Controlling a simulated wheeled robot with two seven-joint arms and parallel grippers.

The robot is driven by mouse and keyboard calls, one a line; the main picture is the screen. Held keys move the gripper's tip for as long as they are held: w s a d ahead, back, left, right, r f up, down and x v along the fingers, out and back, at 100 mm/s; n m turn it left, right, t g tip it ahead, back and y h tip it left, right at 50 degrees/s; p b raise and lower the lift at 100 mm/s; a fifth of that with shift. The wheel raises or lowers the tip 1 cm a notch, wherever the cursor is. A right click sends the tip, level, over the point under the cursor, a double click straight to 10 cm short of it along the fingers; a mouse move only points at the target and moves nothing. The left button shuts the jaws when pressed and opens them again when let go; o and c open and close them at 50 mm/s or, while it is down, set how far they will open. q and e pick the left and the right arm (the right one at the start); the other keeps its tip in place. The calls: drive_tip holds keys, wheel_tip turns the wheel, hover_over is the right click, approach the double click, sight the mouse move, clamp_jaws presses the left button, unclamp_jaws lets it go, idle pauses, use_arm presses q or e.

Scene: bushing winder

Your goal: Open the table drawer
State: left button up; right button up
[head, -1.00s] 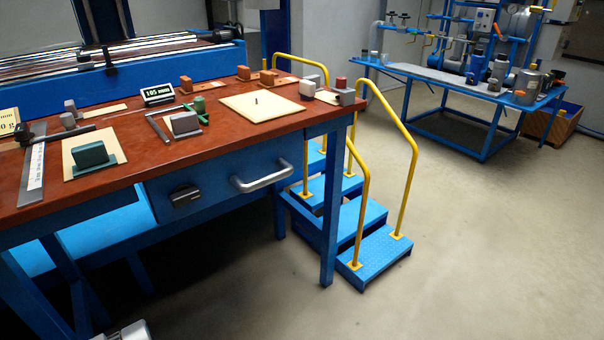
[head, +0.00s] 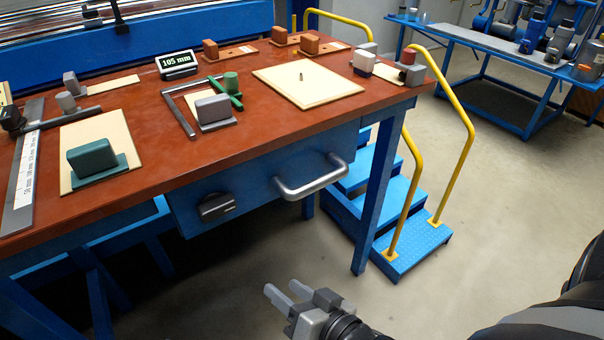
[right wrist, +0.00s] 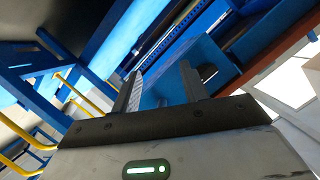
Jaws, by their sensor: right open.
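The table drawer (head: 250,180) is a blue front under the red-brown table top and looks closed. It has a silver bar handle (head: 312,182) on its right and a dark latch or lock (head: 216,207) on its left. My right gripper (head: 280,292) is open and empty, low in front of the table and apart from the handle. In the right wrist view its two fingers (right wrist: 160,88) stand apart with nothing between them, with blue table parts beyond. The handle cannot be made out clearly there. My left gripper is not in view.
The table top (head: 150,150) carries a green block (head: 92,156), a 105 mm display (head: 178,64) and a pale board (head: 307,84). A blue table leg (head: 378,190) and blue steps with yellow rails (head: 465,125) stand right of the drawer. Floor in front is clear.

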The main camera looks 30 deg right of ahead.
drive_tip(key=w+d+r+m+t+h, duration=0.2)
drive_tip(key=d+r+m+t+h, duration=0.3)
drive_tip(key=m, duration=0.5)
drive_tip(key=m+h, duration=0.5)
drive_tip(key=m, duration=0.3)
approach(320, 177)
drive_tip(key=x, duration=0.3)
drive_tip(key=p+x, duration=0.1)
drive_tip(key=x, duration=0.3)
drive_tip(key=f+x, duration=0.1)
drive_tip(key=x, duration=0.2)
drive_tip(key=shift+w+d, duration=0.2)
drive_tip(key=shift+w, duration=0.05)
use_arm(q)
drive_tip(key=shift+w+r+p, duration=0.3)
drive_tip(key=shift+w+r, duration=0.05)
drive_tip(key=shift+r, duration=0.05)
use_arm(e)
drive_tip(key=shift+w+d, duration=0.15)
drive_tip(key=shift+w, duration=0.3)
clamp_jaws()
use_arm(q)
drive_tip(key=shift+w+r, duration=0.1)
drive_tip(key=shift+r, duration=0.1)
